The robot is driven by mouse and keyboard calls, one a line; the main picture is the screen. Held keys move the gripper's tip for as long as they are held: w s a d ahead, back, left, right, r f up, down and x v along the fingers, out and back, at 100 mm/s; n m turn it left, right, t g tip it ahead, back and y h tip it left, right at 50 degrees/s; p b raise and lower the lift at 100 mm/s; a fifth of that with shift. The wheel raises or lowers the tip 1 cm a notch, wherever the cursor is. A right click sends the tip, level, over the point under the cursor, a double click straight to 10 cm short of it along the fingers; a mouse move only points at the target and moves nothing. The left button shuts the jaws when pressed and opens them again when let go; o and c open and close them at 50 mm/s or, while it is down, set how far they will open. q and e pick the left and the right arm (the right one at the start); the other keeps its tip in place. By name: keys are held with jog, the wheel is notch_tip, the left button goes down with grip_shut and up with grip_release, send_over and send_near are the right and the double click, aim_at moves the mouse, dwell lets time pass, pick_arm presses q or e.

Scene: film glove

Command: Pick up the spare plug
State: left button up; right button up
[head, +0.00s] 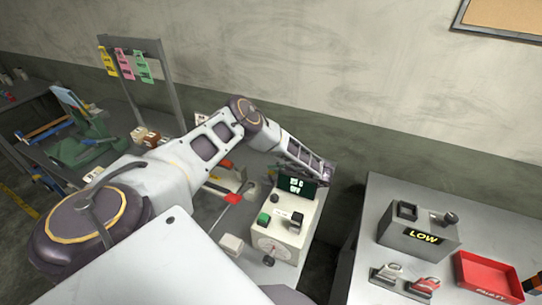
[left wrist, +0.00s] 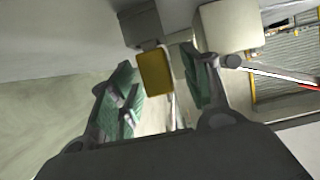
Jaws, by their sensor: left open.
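I cannot clearly make out the spare plug in either view. My left gripper (head: 322,173) is by the dark screen of a cream machine (head: 291,229), and the arm's end hides part of that area. In the left wrist view the two green-padded fingers (left wrist: 158,84) stand apart, open. A yellow block (left wrist: 155,72) under a grey block (left wrist: 140,25) shows between them; I cannot tell what it is or whether it touches them. A cream box (left wrist: 231,26) lies beyond the right finger. My right gripper is not in view.
A grey bench at right holds a grey box reading LOW (head: 418,235), a silver-grey piece (head: 389,273), a red-and-grey piece (head: 425,286) and a red tray (head: 487,277). A dark gap separates this bench from the machine's. Coloured tags (head: 124,64) hang from a rack at left.

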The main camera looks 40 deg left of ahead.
aim_at(271, 172)
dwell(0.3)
pick_arm(q)
grip_shut()
jog(key=shift+r, duration=0.15)
dwell(0.3)
jog(key=shift+r+b, duration=0.7)
jog(key=shift+r, duration=4.15)
